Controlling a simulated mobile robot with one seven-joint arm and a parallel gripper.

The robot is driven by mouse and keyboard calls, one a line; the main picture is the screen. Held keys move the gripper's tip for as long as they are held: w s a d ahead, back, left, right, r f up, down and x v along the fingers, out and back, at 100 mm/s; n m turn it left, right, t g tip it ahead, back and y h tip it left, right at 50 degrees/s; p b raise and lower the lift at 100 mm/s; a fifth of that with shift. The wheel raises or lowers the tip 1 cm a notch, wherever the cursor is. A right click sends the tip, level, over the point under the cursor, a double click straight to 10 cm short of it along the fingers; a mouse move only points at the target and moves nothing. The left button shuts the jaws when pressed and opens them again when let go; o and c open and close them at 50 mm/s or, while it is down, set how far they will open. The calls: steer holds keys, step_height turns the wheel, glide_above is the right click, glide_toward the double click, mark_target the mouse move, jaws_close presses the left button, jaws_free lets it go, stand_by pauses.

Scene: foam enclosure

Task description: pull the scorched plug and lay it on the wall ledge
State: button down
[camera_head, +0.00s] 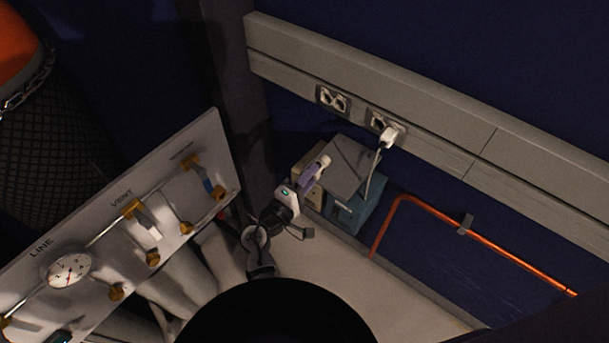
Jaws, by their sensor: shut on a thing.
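A white plug (390,138) sits at the right-hand outlet on the wall, with a pale cord hanging down from it past the grey-topped box. Any scorching is too small to tell. The wall ledge (370,66) is the long grey top strip running above the outlets, and its visible part is bare. My gripper (321,166) is left of the box and below the left outlet, apart from the white plug. It is shut on a small pale thing (325,161), which I cannot identify; the purple part below it may be my fingers.
A grey-topped box (350,166) with a teal front stands close to the right of my gripper. The left outlet (332,99) looks empty. A copper pipe (430,205) runs along the wall to the right. A valve panel with a gauge (69,270) fills the left.

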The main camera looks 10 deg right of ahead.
steer(key=w+d, duration=0.1)
steer(key=d, duration=0.1)
steer(key=w+d+f, duration=0.1)
steer(key=w+d, duration=0.3)
steer(key=shift+d+f, duration=0.2)
steer(key=shift+d, duration=0.05)
steer(key=shift+a+f+b, duration=0.1)
steer(key=shift+f+b, duration=0.9)
steer(key=shift+b, duration=0.2)
steer(key=c, duration=1)
jaws_free()
steer(key=shift+s+a, duration=0.1)
